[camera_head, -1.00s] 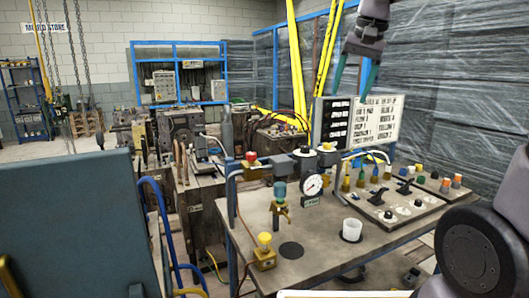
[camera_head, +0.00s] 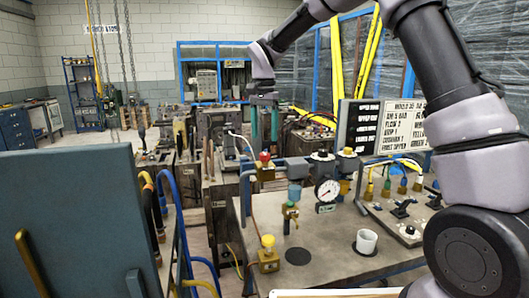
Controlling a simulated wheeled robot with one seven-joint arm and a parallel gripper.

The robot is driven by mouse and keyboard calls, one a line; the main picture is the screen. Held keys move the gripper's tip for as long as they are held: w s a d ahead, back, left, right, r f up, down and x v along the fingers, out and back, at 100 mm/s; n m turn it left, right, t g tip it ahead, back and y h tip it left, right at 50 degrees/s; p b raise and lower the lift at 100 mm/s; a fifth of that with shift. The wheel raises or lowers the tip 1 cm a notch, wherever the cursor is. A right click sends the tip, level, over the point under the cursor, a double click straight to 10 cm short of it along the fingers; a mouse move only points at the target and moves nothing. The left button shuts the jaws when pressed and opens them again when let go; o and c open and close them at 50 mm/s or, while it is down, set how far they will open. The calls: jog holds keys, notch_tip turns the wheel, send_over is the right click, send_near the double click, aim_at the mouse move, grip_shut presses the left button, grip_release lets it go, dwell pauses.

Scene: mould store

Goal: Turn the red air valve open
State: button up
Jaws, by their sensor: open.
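The red air valve is a small red knob (camera_head: 265,157) on a brass body, fitted to the grey pipe at the back left of the workbench (camera_head: 340,262). My gripper (camera_head: 264,140) points down with its two teal fingers apart. In the picture it is just above the red knob, one finger to each side. Nothing shows between the fingers. I cannot tell the exact gap in depth between the fingertips and the knob, or how the knob is turned.
A pressure gauge (camera_head: 327,191) stands right of the valve. A lettered board (camera_head: 390,127) stands behind. A dark panel (camera_head: 75,225) fills the left foreground.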

aim_at(265, 154)
notch_tip(265, 154, down, 7)
jog(key=shift+r, duration=0.1)
dwell(0.3)
grip_shut()
